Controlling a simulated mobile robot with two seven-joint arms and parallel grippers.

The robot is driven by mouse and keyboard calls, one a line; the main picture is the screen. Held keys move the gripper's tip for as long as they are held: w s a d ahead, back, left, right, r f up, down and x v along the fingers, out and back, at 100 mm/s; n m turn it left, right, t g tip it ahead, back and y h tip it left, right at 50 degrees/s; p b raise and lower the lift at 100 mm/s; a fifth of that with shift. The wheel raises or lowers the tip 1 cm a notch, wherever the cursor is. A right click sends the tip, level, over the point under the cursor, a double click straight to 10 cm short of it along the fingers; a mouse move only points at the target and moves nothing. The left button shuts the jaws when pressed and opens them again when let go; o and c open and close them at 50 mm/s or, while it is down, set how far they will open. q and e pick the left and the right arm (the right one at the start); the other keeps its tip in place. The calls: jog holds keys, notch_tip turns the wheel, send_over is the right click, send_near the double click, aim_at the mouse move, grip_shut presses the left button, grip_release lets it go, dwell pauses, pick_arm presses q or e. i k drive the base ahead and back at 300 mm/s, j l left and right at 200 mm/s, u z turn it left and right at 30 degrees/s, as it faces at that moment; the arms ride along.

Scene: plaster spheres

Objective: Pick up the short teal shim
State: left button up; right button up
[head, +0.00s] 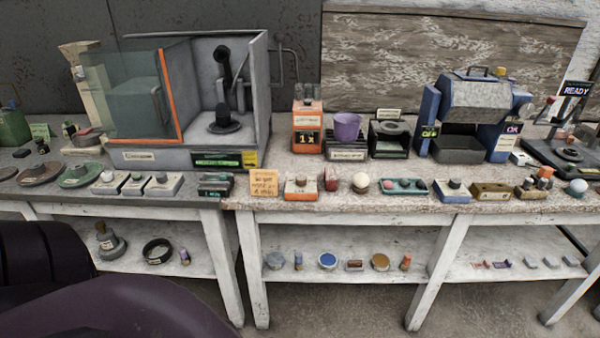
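I cannot pick out the short teal shim with certainty. Several small flat pieces lie on the right part of the lower shelf: pinkish ones (480,264) on the left and greyish ones (550,262) on the right, too small to tell their exact colour or length. On the tabletop a teal tray (417,189) holds small round things. Neither of my grippers is in view.
Two worn tables stand side by side, the right tabletop (345,203) crowded with devices and small blocks. A glass-fronted cabinet (125,95) stands on the left. A purple cup (347,127) and a blue drum machine (475,97) stand farther right. White legs (432,270) flank the lower shelves.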

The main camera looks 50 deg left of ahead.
aim_at(223, 178)
jog(key=u, duration=1.95)
